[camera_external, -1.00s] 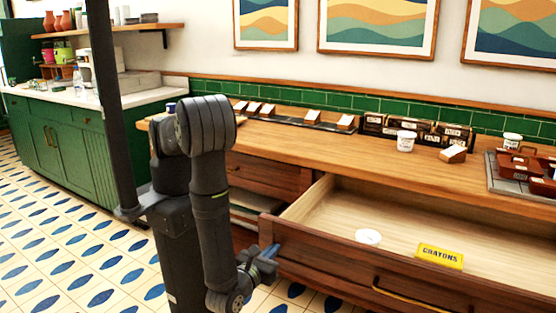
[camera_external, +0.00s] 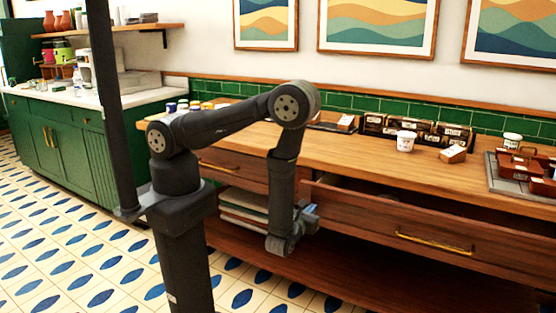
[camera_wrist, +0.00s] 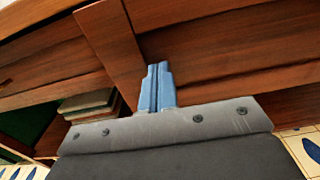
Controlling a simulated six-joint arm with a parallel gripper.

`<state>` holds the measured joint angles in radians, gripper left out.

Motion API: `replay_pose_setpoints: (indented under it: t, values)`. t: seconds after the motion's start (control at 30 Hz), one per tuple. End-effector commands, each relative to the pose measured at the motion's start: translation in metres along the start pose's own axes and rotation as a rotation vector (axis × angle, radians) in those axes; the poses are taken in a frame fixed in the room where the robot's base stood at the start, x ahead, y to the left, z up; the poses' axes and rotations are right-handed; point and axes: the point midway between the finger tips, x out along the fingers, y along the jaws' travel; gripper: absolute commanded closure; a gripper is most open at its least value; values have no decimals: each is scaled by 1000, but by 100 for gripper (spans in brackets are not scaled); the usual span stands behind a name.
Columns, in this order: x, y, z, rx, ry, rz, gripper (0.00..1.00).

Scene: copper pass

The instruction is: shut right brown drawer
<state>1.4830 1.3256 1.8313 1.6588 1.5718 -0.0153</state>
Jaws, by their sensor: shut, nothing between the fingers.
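The right brown drawer (camera_external: 370,220) has a wooden front with a brass handle (camera_external: 434,242). It stands slightly open, with a narrow gap showing behind its top edge; most of its inside is hidden. My gripper (camera_external: 311,217) is shut and empty at the left end of the drawer front. In the wrist view, the blue fingers of my gripper (camera_wrist: 158,75) point at the drawer front (camera_wrist: 225,55) near its left edge. They look close to or against the wood, but I cannot tell if they touch.
The left drawer (camera_external: 228,168) looks closed. An open shelf with stacked items (camera_external: 243,210) lies below it. The wooden counter (camera_external: 350,150) carries a white tub (camera_external: 405,141), small boxes and a tray (camera_external: 500,180). The tiled floor (camera_external: 100,250) in front is clear.

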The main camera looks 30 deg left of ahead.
Motion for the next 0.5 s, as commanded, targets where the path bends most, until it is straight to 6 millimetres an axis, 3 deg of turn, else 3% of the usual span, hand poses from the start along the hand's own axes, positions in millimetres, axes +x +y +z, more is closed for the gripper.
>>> replay_pose_setpoints:
  t: [0.03, 0.2, 0.5]
  values:
    - [16, 2, 0, -1, 0, 9, 100]
    - [57, 2, 0, 0, 0, 8, 100]
    - [106, 1, 0, 0, -1, 3, 100]
